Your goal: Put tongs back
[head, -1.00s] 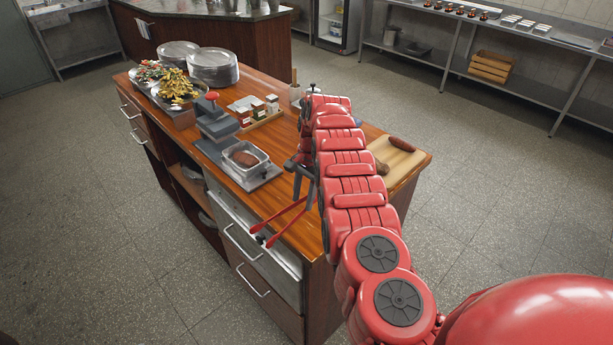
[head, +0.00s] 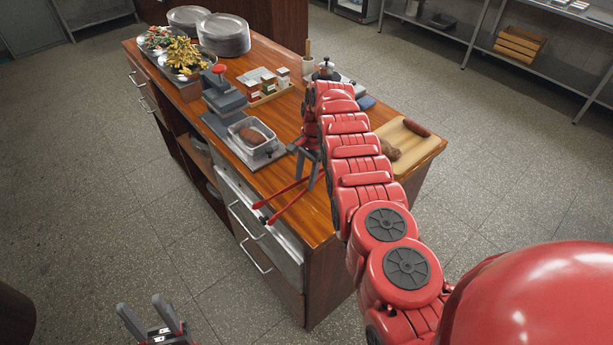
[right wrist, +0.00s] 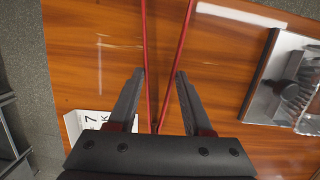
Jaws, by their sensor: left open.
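The red-handled tongs (head: 285,197) are at the near edge of the wooden counter, their two red arms spread in a V. In the right wrist view the arms of the tongs (right wrist: 147,40) run between the fingers of my right gripper (right wrist: 158,78). The fingers stand apart, one on each side, close to the arms. Whether they press on the tongs, and whether the tongs rest on the wood, I cannot tell. My right gripper (head: 308,163) is low over the counter in the head view. My left gripper (head: 152,314) is open and empty over the floor at bottom left.
The counter (head: 288,231) carries a grey press (head: 222,95), a metal tray with a brown patty (head: 252,136), a spice rack (head: 266,88), food trays (head: 182,55) and plates (head: 225,35). A cutting board (head: 418,147) lies at the right end. Open floor surrounds it.

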